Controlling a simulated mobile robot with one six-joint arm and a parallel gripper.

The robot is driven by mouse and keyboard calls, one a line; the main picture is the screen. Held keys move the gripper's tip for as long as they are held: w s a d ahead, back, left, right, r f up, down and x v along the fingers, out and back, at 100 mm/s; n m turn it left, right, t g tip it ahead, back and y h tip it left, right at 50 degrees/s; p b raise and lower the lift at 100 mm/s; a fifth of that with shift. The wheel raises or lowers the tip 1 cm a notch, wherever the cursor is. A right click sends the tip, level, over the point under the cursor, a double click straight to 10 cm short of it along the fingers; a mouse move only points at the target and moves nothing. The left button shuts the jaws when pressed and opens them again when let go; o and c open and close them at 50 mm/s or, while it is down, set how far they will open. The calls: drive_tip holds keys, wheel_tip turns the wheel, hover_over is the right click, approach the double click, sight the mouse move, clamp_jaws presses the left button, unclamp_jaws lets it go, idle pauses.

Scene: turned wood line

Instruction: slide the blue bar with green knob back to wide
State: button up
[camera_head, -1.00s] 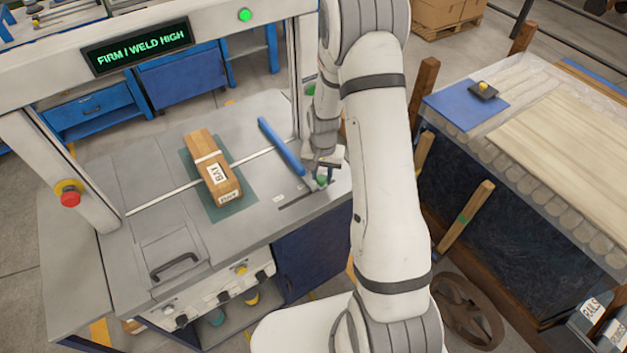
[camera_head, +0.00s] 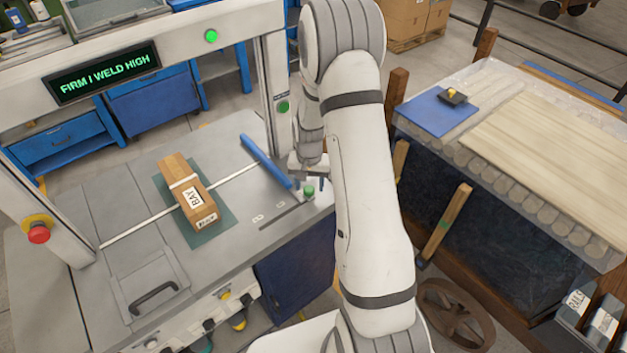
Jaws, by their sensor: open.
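The blue bar (camera_head: 266,162) lies slantwise on the grey machine top, right of the wooden block bundle and apart from it. Its green knob (camera_head: 308,191) stands by the bar's near end, at the right end of a dark slot (camera_head: 285,215). Two small labels beside the slot are too small to read. My gripper (camera_head: 309,182) is open, just above and behind the knob. The knob's top shows clear; I cannot tell whether a finger touches it. My arm hides the area just right of it.
The wooden bundle (camera_head: 184,187), strapped in white, sits on a green mat (camera_head: 226,228). A frame with a green-lit sign (camera_head: 107,73) spans the machine; its right post (camera_head: 274,85) stands near my gripper. A board-topped bench (camera_head: 530,150) stands right of my arm.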

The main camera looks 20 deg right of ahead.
wheel_tip(320, 180, up, 7)
drive_tip(key=shift+r+b, duration=0.1)
drive_tip(key=shift+b, duration=0.65)
drive_tip(key=shift+r, duration=0.3)
drive_tip(key=s+a+r+n+t, duration=0.2)
drive_tip(key=s+a+r, duration=0.2)
drive_tip(key=s+r, duration=0.8)
drive_tip(key=s+a+r+n, duration=0.1)
drive_tip(key=s+r, duration=0.2)
drive_tip(key=s, duration=0.3)
drive_tip(key=s+a+r+n+t, duration=0.1)
drive_tip(key=s+r+n, duration=0.1)
drive_tip(key=s+r, duration=0.2)
drive_tip(key=shift+s+a+r, duration=0.25)
drive_tip(key=shift+s+a, duration=0.15)
drive_tip(key=shift+s, duration=1.05)
